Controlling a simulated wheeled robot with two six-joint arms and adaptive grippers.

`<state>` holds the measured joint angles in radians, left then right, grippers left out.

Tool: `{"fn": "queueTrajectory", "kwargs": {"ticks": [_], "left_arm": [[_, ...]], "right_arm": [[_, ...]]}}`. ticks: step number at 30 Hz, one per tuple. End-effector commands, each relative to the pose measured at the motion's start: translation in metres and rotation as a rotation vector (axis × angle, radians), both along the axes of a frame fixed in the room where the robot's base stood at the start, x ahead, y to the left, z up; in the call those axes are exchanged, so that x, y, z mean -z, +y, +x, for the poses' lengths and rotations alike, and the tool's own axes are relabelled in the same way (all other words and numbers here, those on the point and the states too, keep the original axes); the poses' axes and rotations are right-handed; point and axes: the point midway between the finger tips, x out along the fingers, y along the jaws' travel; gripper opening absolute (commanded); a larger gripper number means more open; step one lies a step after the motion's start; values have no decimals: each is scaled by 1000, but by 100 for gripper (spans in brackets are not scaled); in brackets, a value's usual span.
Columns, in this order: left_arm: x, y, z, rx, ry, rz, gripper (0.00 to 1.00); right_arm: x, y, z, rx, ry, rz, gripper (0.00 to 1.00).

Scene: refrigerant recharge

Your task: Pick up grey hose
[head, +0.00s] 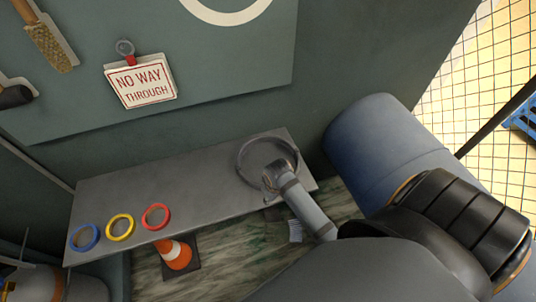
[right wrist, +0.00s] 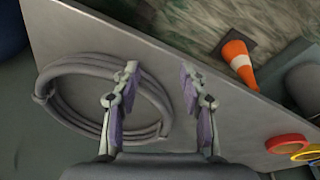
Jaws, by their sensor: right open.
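The grey hose (head: 242,160) lies coiled in a ring at the right end of a grey metal shelf (head: 200,182). In the right wrist view the hose (right wrist: 80,65) shows as several stacked loops. My right gripper (head: 270,178) is over the near side of the coil in the head view. In the right wrist view my right gripper (right wrist: 158,88) is open. One finger overlaps the inside of the ring, the other is over bare shelf, and the hose's side passes between them. Contact cannot be told. My left gripper is not in view.
Blue (head: 85,238), yellow (head: 121,228) and red (head: 156,217) rings lie at the shelf's left end. An orange cone (head: 174,254) stands below the shelf. A blue cylinder (head: 375,140) stands to the right. A sign (head: 140,82) hangs on the wall behind. The shelf's middle is clear.

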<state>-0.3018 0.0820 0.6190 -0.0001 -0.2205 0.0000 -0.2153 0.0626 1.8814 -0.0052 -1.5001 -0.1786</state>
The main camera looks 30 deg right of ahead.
Motion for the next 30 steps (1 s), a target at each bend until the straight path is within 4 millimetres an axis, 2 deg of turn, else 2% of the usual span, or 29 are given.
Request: {"fn": "queueTrajectory", "kwargs": {"ticks": [1,5,10,12,16,20,27,30], "left_arm": [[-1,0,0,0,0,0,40],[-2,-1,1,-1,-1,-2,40],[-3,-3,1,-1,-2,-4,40],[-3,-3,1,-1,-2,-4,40],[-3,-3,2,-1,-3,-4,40],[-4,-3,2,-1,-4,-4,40],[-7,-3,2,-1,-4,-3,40],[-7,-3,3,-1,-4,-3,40]], "right_arm": [[-6,3,13,-18,10,2,43],[-21,10,40,-80,58,11,43],[-51,24,79,-185,126,29,43],[-64,28,91,-225,150,35,43],[-74,33,99,-260,174,43,43],[-70,33,98,-263,178,42,43],[-31,32,98,-261,178,42,43],[-22,32,98,-261,176,42,43]]}}
